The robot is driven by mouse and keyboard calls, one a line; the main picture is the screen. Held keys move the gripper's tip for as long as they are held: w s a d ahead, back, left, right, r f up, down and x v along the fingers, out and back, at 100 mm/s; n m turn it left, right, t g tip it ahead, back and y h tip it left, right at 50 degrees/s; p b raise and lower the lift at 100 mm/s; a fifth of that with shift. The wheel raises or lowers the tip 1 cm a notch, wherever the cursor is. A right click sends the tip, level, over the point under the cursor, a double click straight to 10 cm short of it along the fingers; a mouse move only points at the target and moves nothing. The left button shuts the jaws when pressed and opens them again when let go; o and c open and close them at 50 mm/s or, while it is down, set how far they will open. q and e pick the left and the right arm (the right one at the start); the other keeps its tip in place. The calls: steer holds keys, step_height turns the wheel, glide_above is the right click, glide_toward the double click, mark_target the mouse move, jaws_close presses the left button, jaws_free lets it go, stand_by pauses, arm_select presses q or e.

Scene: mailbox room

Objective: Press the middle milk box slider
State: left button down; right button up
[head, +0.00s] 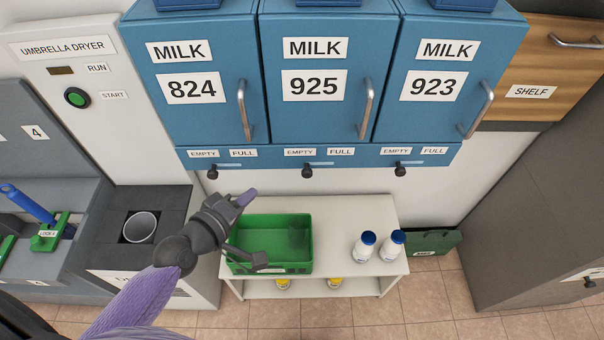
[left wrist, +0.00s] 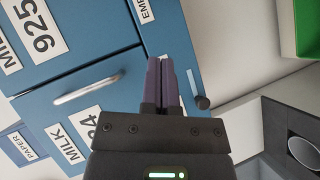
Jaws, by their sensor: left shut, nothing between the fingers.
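The middle milk box (head: 314,125) is blue and labelled MILK 925. Its slider (head: 307,172) is a small black knob on the strip below the door, under the EMPTY label. My left gripper (head: 246,197) is shut and empty, below the milk boxes and to the left of the middle slider, apart from it in the picture. In the left wrist view, its purple fingers (left wrist: 165,82) are together, and a black knob (left wrist: 203,102), apparently the left box's, shows beside them. The middle slider is not clearly visible there. My right gripper is not in view.
Milk boxes 824 (head: 192,120) and 923 (head: 436,120) flank the middle one, with similar knobs. Below, a white table (head: 340,270) carries a green crate (head: 308,240) and two milk bottles (head: 365,246). An umbrella dryer (head: 110,130) stands left.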

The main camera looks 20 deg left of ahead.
arm_select(q)
steer(key=b, duration=0.3)
glide_toward(307, 170)
steer(key=w+a+f, duration=0.1)
steer(key=w+a, duration=0.2)
steer(key=w, duration=0.2)
steer(key=d, duration=0.1)
steer(key=w+d+f, duration=0.1)
steer(key=d, duration=0.1)
steer(key=shift+w+d+f+b, duration=0.15)
steer(key=shift+f+b, duration=0.15)
